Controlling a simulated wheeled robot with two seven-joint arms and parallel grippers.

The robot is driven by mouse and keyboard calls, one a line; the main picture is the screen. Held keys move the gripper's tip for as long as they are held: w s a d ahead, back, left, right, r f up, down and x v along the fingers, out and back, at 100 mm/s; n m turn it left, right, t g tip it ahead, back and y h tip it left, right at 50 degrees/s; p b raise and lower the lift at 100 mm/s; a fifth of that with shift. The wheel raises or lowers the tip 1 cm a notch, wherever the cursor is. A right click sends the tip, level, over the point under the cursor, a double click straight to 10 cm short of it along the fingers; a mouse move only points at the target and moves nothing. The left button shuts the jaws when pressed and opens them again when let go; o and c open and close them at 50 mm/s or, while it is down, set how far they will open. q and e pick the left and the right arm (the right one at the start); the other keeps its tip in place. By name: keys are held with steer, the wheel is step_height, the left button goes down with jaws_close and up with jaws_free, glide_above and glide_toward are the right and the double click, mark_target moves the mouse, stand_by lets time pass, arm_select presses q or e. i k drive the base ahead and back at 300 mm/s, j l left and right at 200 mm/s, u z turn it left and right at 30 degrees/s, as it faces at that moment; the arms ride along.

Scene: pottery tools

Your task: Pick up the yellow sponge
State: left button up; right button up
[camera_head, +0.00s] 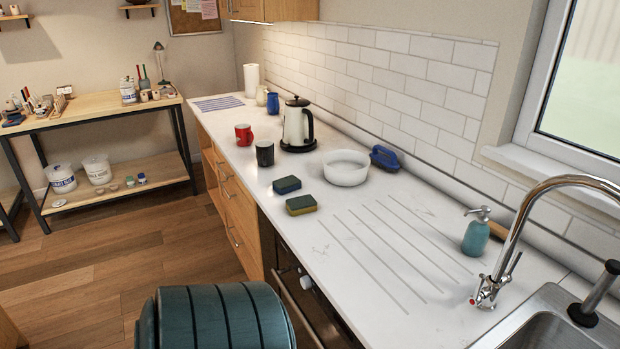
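A yellow sponge with a dark green top (301,205) lies on the white counter (345,267), near its front edge. A second, dark blue sponge (287,185) with a paler lower layer lies just behind it. The two sponges are apart. Neither of my grippers shows in the head view, and nothing touches the yellow sponge.
A white bowl (346,172), a blue brush (385,157), a black mug (265,154), a red mug (244,135) and a kettle (297,125) stand farther back. A soap bottle (476,234), tap (489,290) and sink (545,325) are at right. The grooved drainer area is clear.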

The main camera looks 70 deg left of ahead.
mark_target(300, 204)
steer(key=u, duration=2.2)
